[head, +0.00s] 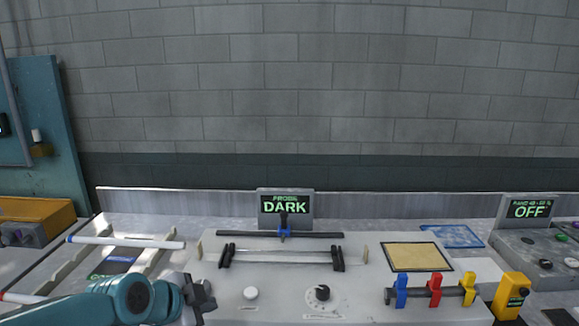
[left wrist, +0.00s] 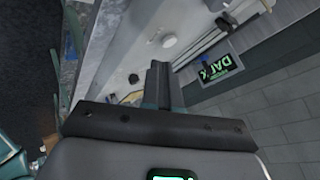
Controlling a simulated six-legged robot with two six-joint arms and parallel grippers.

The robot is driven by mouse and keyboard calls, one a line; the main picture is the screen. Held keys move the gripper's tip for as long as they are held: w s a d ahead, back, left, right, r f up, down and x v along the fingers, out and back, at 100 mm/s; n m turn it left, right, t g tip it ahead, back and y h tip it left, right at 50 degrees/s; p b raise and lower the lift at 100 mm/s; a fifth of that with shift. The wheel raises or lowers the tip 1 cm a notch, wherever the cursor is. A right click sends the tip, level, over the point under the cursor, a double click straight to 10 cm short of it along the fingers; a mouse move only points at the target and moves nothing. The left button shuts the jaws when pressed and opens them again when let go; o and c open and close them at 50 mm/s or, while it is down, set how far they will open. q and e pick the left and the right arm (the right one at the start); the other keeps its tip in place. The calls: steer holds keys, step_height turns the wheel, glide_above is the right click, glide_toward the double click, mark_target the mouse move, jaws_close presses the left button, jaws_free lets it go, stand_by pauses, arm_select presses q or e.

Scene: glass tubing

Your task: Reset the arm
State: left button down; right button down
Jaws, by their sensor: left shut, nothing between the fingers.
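My left arm comes in at the lower left of the head view, teal with a dark gripper (head: 205,299) at its end. The gripper is over the left front part of the white apparatus panel (head: 285,300). In the left wrist view the two fingers (left wrist: 160,68) are together, with nothing between them. My right gripper is in neither view.
A glass tube (head: 285,256) lies across black holders on the panel, before a screen (head: 286,207) reading DARK. White tubes (head: 125,242) lie on a rack at left. A tan pad (head: 417,257), coloured clamps (head: 435,290) and a yellow device (head: 511,296) stand right.

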arm_select(q)
steer(key=s+d+f+n+g, duration=0.15)
steer(key=s+f+n, duration=0.25)
steer(key=f, duration=0.8)
steer(key=s+f+n+g, duration=0.3)
steer(key=s+f+n, duration=0.1)
steer(key=f, duration=0.8)
steer(key=s+d+f+n+g, duration=0.1)
steer(key=s+f+n, duration=0.3)
steer(key=s+f, duration=0.3)
steer(key=s+d+f+n+g, duration=0.1)
steer(key=s+f+n+g, duration=0.1)
steer(key=s+f+n, duration=0.2)
steer(key=s+f, duration=0.3)
steer(key=s, duration=0.4)
steer(key=shift+s+d+f, duration=0.2)
steer(key=shift+s+d, duration=0.15)
